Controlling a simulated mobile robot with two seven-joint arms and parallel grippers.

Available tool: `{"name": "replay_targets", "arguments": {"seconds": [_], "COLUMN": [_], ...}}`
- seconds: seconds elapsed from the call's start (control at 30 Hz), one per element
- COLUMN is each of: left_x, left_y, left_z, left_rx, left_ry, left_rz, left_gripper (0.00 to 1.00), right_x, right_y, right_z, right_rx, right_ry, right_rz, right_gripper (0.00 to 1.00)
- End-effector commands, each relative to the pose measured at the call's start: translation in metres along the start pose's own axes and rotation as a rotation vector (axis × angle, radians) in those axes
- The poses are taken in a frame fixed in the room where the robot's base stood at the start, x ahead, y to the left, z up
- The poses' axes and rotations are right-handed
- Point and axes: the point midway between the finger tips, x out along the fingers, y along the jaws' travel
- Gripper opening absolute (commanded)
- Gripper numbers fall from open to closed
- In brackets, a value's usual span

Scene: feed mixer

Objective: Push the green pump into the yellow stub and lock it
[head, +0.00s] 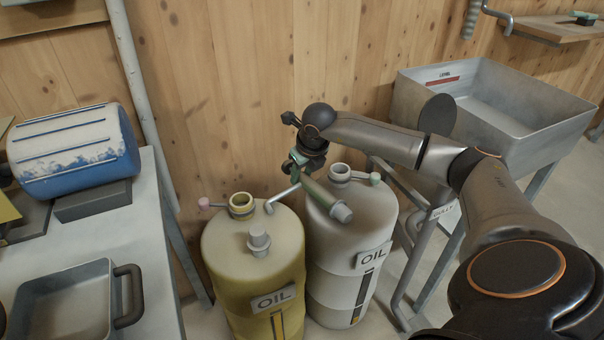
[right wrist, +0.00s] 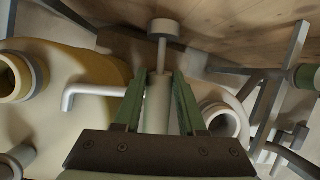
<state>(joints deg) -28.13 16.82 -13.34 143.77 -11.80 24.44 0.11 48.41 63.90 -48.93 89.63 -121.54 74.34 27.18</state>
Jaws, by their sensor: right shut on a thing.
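The green pump (head: 322,194) is in my right gripper (head: 303,168), held tilted above and between two oil drums. Its grey lower end (head: 342,212) points down to the right, in front of the white drum. Its bent grey spout (head: 280,198) points left. In the right wrist view, my right gripper (right wrist: 158,78) is shut on the pump's body, with the spout (right wrist: 92,92) at left and a round grey knob (right wrist: 165,28) beyond. The yellow stub (head: 242,205), an open ring on the yellow drum (head: 225,245), is left of the pump and apart from it. My left gripper is out of view.
The white drum (head: 325,265), with its own open neck (head: 340,172), stands beside the yellow one. A grey cap (head: 259,241) is on the yellow drum. A pink-tipped lever (head: 210,204) is beside the yellow stub. A metal trough (head: 500,110) stands at right and a table at left.

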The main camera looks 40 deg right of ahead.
Motion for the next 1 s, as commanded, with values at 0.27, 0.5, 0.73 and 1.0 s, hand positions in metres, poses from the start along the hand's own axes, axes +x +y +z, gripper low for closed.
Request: {"name": "replay_targets", "arguments": {"seconds": [0.27, 0.5, 0.73, 1.0], "left_x": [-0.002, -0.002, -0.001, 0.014], "left_y": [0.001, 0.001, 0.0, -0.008], "left_z": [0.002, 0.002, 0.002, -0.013], "left_rx": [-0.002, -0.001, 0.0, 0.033], "left_ry": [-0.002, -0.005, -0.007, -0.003], "left_rz": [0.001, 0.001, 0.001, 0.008], "left_gripper": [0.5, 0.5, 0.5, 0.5], "right_x": [0.003, 0.003, -0.003, -0.058], "right_y": [0.0, 0.0, -0.001, 0.008], "right_z": [-0.001, -0.001, -0.001, 0.001], "right_rx": [0.0, 0.0, 0.0, -0.003], "right_ry": [0.0, 0.0, -0.001, -0.003], "right_rz": [0.0, 0.0, -0.001, 0.0], "right_gripper": [0.58, 0.7, 0.7, 0.7]}}
